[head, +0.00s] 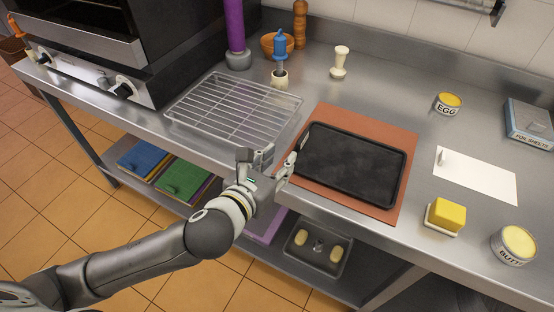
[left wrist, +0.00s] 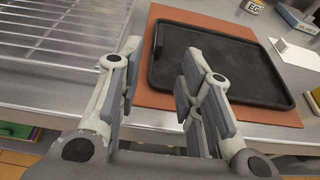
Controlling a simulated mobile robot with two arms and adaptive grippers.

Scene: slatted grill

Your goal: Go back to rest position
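My left gripper (head: 268,164) is in front of the counter's front edge, between the wire rack and the black tray. Its fingers are apart with nothing between them, as the left wrist view (left wrist: 155,75) also shows. The slatted wire rack (head: 232,112) lies empty on the steel counter. The black tray (head: 352,164) lies empty on a reddish-brown mat (head: 408,145); the tray also shows in the left wrist view (left wrist: 225,68). My right gripper is in neither view.
An oven (head: 85,45) stands at the left. A yellow block (head: 446,214), a butter tub (head: 513,245), an egg tub (head: 447,104), a white sheet (head: 480,178) and a foil box (head: 530,124) are at the right. The lower shelf holds folded cloths (head: 183,178) and a small tray (head: 317,252).

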